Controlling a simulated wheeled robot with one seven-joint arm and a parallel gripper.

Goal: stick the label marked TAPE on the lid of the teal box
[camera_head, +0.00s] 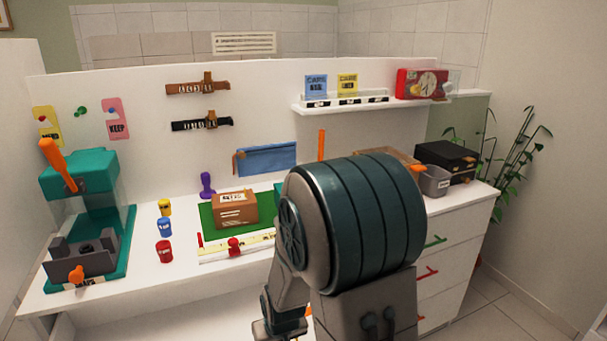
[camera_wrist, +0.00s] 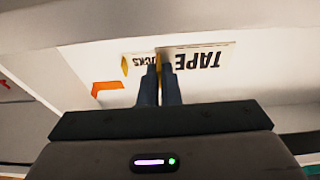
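The TAPE label (camera_wrist: 205,60) is a pale card with dark letters, upside down in the wrist view. It has a yellow part (camera_wrist: 158,61) at its left edge. My gripper (camera_wrist: 160,72) has its two dark fingers close together at that yellow part, with a very narrow gap. I cannot tell whether they pinch it. A second pale label (camera_wrist: 140,66) ending in "CKS" lies to the left, partly covered. In the head view my arm hides the gripper and both labels.
An orange bracket-shaped piece (camera_wrist: 106,88) is left of the labels, near pale walls. On the white worktop (camera_head: 130,280) stand a teal press (camera_head: 90,235), a cardboard box (camera_head: 235,210) and small coloured pots (camera_head: 164,228). A black box (camera_head: 446,160) and grey bin (camera_head: 434,181) are at right.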

